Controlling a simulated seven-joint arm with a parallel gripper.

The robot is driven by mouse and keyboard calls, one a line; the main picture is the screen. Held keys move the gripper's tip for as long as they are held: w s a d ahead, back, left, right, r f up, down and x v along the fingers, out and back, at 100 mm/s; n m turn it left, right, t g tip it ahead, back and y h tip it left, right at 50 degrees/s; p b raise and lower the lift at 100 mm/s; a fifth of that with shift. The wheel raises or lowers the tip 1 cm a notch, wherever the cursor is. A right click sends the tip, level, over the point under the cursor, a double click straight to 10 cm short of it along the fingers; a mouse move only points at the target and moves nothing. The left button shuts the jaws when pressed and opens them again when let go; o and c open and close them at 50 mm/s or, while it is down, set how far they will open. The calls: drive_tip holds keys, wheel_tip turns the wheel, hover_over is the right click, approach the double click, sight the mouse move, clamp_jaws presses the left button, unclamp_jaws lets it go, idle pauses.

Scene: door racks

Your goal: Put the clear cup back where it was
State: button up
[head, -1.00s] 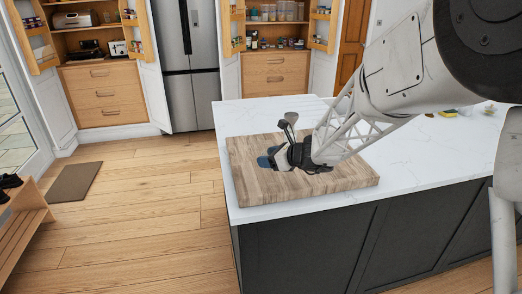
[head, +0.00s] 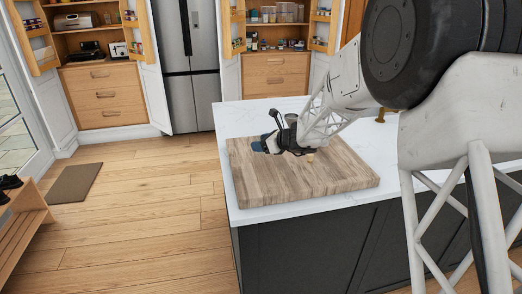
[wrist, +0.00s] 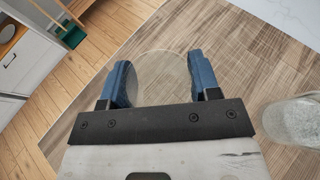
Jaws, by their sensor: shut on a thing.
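My gripper (wrist: 160,82) has blue fingers standing on either side of a faint, round, see-through shape, the clear cup (wrist: 162,68), and is shut on it. In the head view my gripper (head: 264,143) is above the far left part of the wooden board (head: 290,187); the cup is too clear to make out there. The board also fills much of the wrist view (wrist: 245,60). I cannot tell whether the cup touches the board.
Another clear glass vessel (wrist: 293,122) stands to the right of my gripper in the wrist view. The white counter (head: 245,112) surrounds the board, with its left edge close by and wood floor (head: 130,210) beyond. The board's front part is bare.

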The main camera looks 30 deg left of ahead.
drive_tip(key=shift+w+a, duration=0.45)
drive_tip(key=shift+f, duration=0.1)
drive_tip(key=shift+f, duration=1.65)
drive_tip(key=shift+f, duration=0.15)
drive_tip(key=o, duration=1)
drive_tip(key=shift+d, duration=0.1)
drive_tip(key=v, duration=1.2)
